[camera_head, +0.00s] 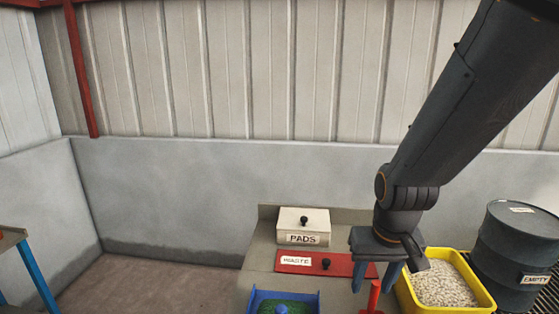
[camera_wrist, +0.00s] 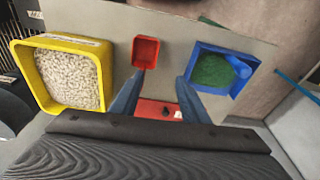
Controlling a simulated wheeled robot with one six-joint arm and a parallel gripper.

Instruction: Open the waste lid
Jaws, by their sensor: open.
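The waste lid (camera_head: 345,266) is a flat red plate with a white WASTE label, lying flat and closed on the bench in the head view. Its black knob (camera_head: 326,264) stands up near the middle. My gripper (camera_head: 375,283) is open and empty, with two blue fingers pointing down, at the right end of the lid and right of the knob. My gripper hides part of the lid.
A cream PADS box (camera_head: 303,222) stands behind the lid. A blue tray with green contents (camera_head: 285,296) is in front. A yellow bin of pale granules (camera_head: 443,286) and a dark drum (camera_head: 520,255) stand at right. A small red tray (camera_wrist: 146,51) lies ahead of the fingers.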

